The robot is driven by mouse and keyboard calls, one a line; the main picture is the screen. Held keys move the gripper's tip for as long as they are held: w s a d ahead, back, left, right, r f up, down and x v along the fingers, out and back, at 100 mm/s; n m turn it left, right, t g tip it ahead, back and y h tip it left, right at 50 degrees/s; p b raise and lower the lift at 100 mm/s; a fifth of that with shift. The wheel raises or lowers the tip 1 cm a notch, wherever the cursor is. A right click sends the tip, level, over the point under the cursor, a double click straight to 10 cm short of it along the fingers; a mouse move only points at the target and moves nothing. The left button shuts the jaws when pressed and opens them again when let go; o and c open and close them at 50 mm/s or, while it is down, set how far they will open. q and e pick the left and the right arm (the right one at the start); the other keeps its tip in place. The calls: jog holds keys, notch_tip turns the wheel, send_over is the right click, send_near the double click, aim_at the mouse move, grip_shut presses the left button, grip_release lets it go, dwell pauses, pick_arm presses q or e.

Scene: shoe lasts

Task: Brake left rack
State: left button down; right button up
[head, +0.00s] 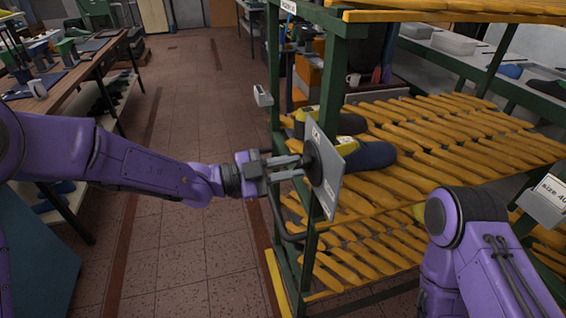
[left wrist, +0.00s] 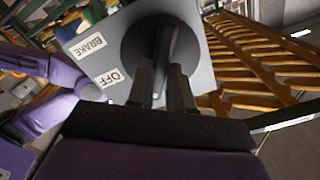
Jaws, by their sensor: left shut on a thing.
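The left rack (head: 303,245) is a green frame with yellow slatted shelves. A grey brake plate (head: 332,187) is on its near left post and also fills the top of the left wrist view (left wrist: 201,72). It bears a round black knob (head: 313,165) with a raised bar (left wrist: 166,42). The labels "BRAKE" (left wrist: 87,46) and "OFF" (left wrist: 110,77) are on the plate. My left gripper (head: 299,167) is shut on the knob's bar, which stands roughly upright in the left wrist view. My right arm shows at the lower right, but its gripper is out of view.
Dark shoe lasts with yellow parts (head: 370,155) lie on the rack's upper slats behind the plate. A black bent handle (head: 278,222) sticks out at the rack's left side. A workbench (head: 75,75) stands at the far left. The tiled floor (head: 190,100) between is clear.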

pick_arm(q)
jog(key=n+p, duration=0.1)
jog(key=n, duration=0.1)
jog(key=n+p, duration=0.1)
jog(key=n, duration=0.2)
jog(key=shift+s+d+f+p, duration=0.1)
jog(key=shift+s+p, duration=0.05)
jog(key=shift+p, duration=0.2)
jog(key=shift+f+n+p, duration=0.15)
jog(key=shift+n+p, duration=0.3)
jog(key=shift+n, duration=0.55)
jog(key=shift+f, duration=0.1)
jog(key=c, duration=1.1)
grip_release()
jog(key=shift+o, duration=0.4)
jog(key=shift+d, duration=0.15)
jog(key=shift+r, duration=0.2)
